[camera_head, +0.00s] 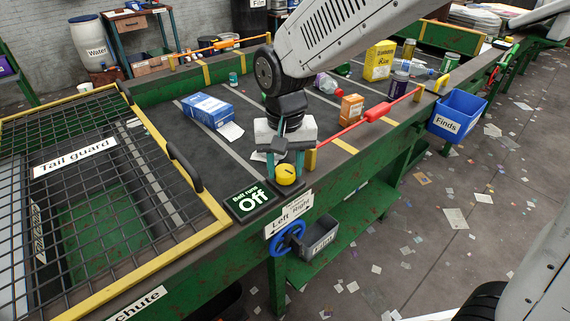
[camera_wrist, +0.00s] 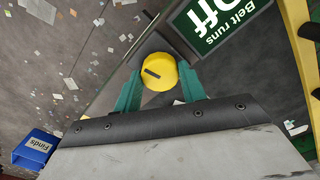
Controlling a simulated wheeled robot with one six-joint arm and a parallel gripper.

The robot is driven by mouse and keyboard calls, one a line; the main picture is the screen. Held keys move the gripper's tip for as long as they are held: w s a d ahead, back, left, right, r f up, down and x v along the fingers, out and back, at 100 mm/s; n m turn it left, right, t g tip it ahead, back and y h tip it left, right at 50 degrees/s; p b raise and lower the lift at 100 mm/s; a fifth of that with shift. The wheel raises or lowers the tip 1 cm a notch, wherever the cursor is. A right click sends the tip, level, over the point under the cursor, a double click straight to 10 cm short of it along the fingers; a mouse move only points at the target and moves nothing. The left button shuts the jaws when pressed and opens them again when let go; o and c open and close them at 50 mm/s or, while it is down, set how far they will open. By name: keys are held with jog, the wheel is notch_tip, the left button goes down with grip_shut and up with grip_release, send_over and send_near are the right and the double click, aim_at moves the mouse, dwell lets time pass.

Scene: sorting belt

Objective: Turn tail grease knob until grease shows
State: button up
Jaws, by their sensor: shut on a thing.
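A round yellow knob (camera_head: 286,175) stands at the belt's near edge, beside the green "Belt runs Off" plate (camera_head: 250,199). It also shows in the wrist view (camera_wrist: 157,70), with a dark slot mark across its top face. My gripper (camera_head: 285,160) comes down over it from above. Its teal fingers sit on either side of the knob in the wrist view (camera_wrist: 161,84) and are shut on it. No label naming the knob is readable.
A blue handwheel (camera_head: 287,237) sits below the "Left Right" sign (camera_head: 289,214), next to a grey bin (camera_head: 320,237). The hinged mesh tail guard (camera_head: 75,163) lies to the left. A red pull bar (camera_head: 378,111), a blue box (camera_head: 207,109) and an orange box (camera_head: 351,108) are to the sides.

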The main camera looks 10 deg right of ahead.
aim_at(285, 170)
jog(key=shift+m, duration=0.6)
jog(key=o, duration=1)
jog(key=shift+c, duration=0.2)
notch_tip(285, 170, up, 8)
jog(key=shift+f, duration=0.1)
